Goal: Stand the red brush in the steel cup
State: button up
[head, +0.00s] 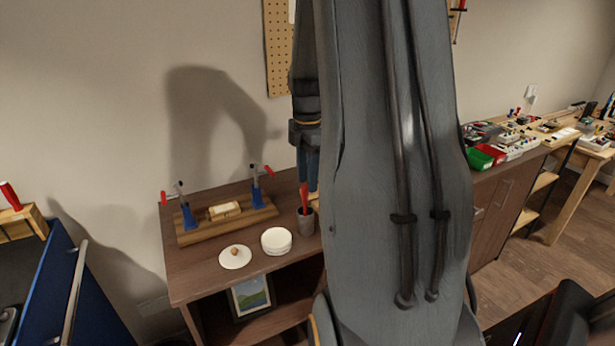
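The steel cup (306,224) stands near the right part of the small brown cabinet top, close beside my arm. The red brush (304,197) is upright at the cup, with its lower end out of sight behind or inside the cup's rim. My gripper (309,184) points down just above the cup and brush. It is partly hidden behind my large grey arm link, so I cannot tell whether its fingers are open or shut, or whether they touch the brush.
A round white container (276,241) and a white disc with a small brown knob (235,257) sit left of the cup. Behind them is a wooden board with blue clamps (228,221). A framed picture (250,297) stands on the shelf below. A cluttered bench is at right.

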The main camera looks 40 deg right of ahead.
notch_tip(320, 180, up, 8)
jog(key=b, duration=0.2)
jog(key=shift+f, duration=0.1)
dwell(1.0)
